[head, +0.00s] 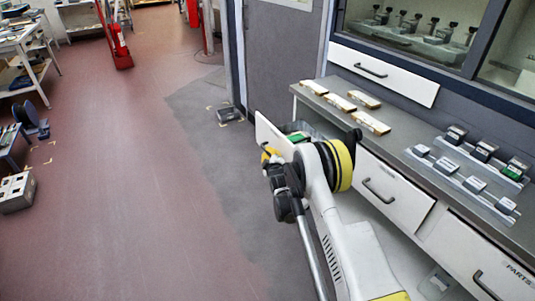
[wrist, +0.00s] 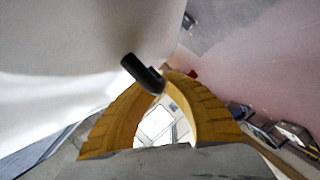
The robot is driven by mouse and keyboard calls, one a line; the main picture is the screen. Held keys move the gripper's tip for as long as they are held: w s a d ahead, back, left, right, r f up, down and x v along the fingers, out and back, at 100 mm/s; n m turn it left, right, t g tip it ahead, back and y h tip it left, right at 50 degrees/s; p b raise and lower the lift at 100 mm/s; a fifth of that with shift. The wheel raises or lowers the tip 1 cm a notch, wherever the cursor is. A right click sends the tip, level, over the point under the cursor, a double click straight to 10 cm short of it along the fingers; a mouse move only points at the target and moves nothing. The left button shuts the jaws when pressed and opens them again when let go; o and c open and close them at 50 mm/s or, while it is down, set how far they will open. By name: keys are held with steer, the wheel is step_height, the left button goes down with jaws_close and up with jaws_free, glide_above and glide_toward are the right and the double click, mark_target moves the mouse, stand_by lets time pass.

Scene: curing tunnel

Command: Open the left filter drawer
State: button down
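The left filter drawer (head: 272,136) is pulled out from under the counter; its white front stands away from the cabinet and part of its inside shows, with dark and green items in it. My gripper (head: 267,155) is at the outer face of that drawer front, partly hidden by my arm in the head view. In the wrist view, the yellow fingers of my gripper (wrist: 166,84) come together at their tips around the black drawer handle (wrist: 142,73). The white drawer front (wrist: 70,45) fills the upper left there.
The grey counter (head: 405,150) holds several pale filter pieces (head: 340,102) and grey racks with dark blocks (head: 470,180). A closed drawer (head: 395,190) lies right of the open one. The floor (head: 130,200) left of my arm is clear; a small dark box (head: 229,114) lies beyond.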

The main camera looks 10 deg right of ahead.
steer(key=shift+a, duration=0.2)
steer(key=c, duration=1.4)
jaws_free()
steer(key=shift+d, duration=0.1)
steer(key=shift+c, duration=0.2)
steer(key=shift+s, duration=0.15)
steer(key=v, duration=0.7)
steer(key=shift+s, duration=0.15)
